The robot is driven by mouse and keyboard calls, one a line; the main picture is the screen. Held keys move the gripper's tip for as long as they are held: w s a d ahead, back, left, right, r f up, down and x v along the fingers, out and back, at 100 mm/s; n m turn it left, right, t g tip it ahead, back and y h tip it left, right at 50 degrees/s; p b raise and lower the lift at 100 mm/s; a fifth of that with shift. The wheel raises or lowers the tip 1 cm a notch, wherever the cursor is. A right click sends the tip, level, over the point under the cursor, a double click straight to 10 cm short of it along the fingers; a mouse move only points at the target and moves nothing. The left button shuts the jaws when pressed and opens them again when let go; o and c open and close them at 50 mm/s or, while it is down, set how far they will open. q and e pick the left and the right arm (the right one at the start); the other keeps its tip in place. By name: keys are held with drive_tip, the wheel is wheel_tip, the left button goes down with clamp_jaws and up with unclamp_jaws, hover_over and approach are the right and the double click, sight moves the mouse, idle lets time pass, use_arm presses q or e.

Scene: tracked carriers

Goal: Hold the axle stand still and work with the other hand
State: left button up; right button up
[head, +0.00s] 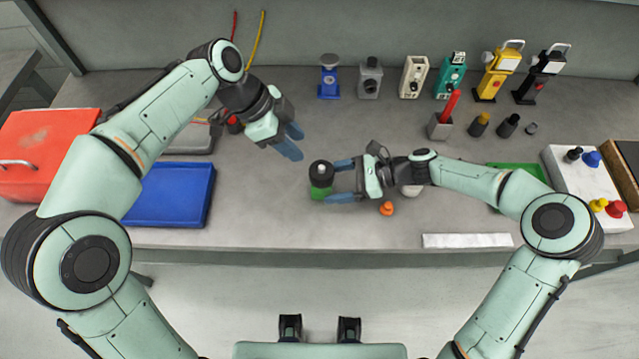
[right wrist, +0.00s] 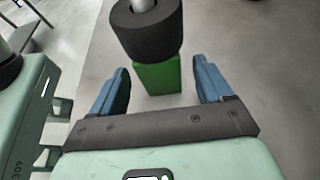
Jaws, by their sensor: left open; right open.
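The axle stand (head: 320,195) has a green base and stands upright near the middle of the bench. A thick black ring (head: 321,173) sits around its pale upright axle. In the right wrist view the green base (right wrist: 158,78) shows beyond my fingers, with the black ring (right wrist: 146,33) above it. My right gripper (head: 338,181) is open, its blue fingertips pointing at the stand from the right. In the right wrist view gaps show on both sides of the green base. My left gripper (head: 293,142) is open and empty, above and left of the stand.
A blue tray (head: 172,194) and a red box (head: 45,140) lie left. An orange piece (head: 386,208) lies close below my right gripper. Several tools and devices line the back, including a red-handled tool in a grey block (head: 439,127). A white tray (head: 565,172) with coloured knobs is right.

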drive_tip(key=x, duration=0.5)
drive_tip(key=shift+d, duration=0.1)
drive_tip(key=shift+r, duration=0.1)
drive_tip(key=c, duration=1.3)
use_arm(q)
drive_tip(key=o, duration=0.6)
drive_tip(key=shift+d, duration=0.1)
drive_tip(key=shift+c, duration=0.2)
drive_tip(key=o, duration=0.3)
drive_tip(key=d+y, duration=0.2)
drive_tip(key=d+r+m+y, duration=0.1)
drive_tip(key=d+m+y, duration=0.1)
drive_tip(key=d+y, duration=0.1)
drive_tip(key=shift+s+d+r+y, duration=0.25)
drive_tip(key=shift+d+y, duration=0.05)
drive_tip(key=shift+o, duration=0.2)
hover_over(322, 167)
drive_tip(key=f, duration=0.6)
drive_tip(key=shift+s, duration=0.2)
drive_tip(key=shift+w+f, duration=0.2)
drive_tip(key=shift+f, duration=2.65)
